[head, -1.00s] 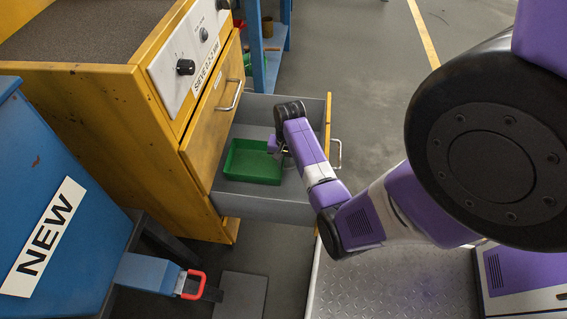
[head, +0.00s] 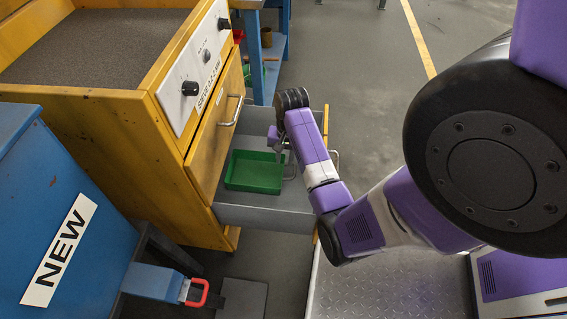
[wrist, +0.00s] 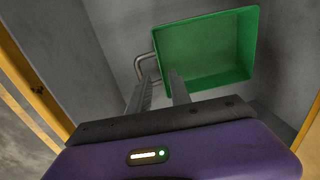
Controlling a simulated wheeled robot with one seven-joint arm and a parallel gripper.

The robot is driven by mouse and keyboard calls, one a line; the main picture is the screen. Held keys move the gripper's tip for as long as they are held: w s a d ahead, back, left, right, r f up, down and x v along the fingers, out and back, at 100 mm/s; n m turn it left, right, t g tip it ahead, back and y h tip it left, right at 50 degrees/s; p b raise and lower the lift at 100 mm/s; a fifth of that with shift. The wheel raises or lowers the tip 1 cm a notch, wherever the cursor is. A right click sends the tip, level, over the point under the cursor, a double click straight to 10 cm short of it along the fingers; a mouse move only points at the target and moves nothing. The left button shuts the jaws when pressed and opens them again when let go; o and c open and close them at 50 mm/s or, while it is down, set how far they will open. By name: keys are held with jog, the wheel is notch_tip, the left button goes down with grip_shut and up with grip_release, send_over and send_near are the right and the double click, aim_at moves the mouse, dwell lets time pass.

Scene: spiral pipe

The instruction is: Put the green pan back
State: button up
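The green pan (head: 255,173) is a shallow rectangular tray lying in the open grey drawer (head: 262,214) of the yellow cabinet. It also shows in the wrist view (wrist: 208,50), with a thin grey loop handle (wrist: 141,66) on its left side there. My gripper (wrist: 160,84) points down into the drawer beside the pan's handle side, with its two fingers apart. The fingertips appear close to the handle; I cannot tell whether they touch it. In the head view, my gripper (head: 283,152) is partly hidden by my wrist.
The yellow cabinet (head: 110,125) has a closed upper drawer with a metal handle (head: 233,110). A blue box marked NEW (head: 60,205) stands at the left, with a red-handled part (head: 197,293) near it. A blue shelf (head: 266,62) stands behind. Grey floor (head: 365,80) is open beyond the drawer.

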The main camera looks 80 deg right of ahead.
notch_tip(320, 180, up, 2)
jog(key=shift+r, duration=0.2)
jog(key=shift+d, duration=0.1)
dwell(0.5)
